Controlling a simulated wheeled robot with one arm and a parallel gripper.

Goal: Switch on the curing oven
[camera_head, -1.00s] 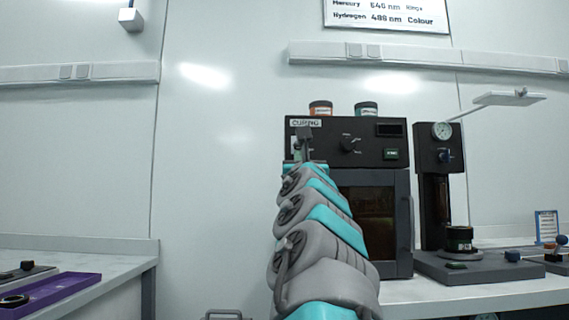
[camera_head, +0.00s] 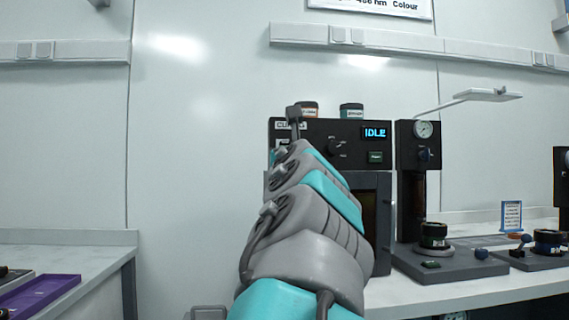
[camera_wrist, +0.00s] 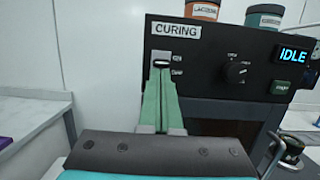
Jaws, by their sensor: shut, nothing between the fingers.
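The curing oven (camera_head: 325,131) is a black box with a dark door, standing on the bench behind my arm. It carries a "CURING" label (camera_wrist: 176,30) in the wrist view. Its display (camera_wrist: 293,55) is lit and reads "IDLE" in blue. A rocker or toggle switch (camera_wrist: 161,63) sits on a pale plate under the label. My gripper (camera_wrist: 160,72) is shut and empty, with its green fingertips right at this switch; I cannot tell whether they touch it. A dial (camera_wrist: 237,72) and a green button (camera_wrist: 280,87) are to the right. In the head view, my arm hides part of the oven.
A side bench with a purple tray (camera_head: 40,296) is at the left.

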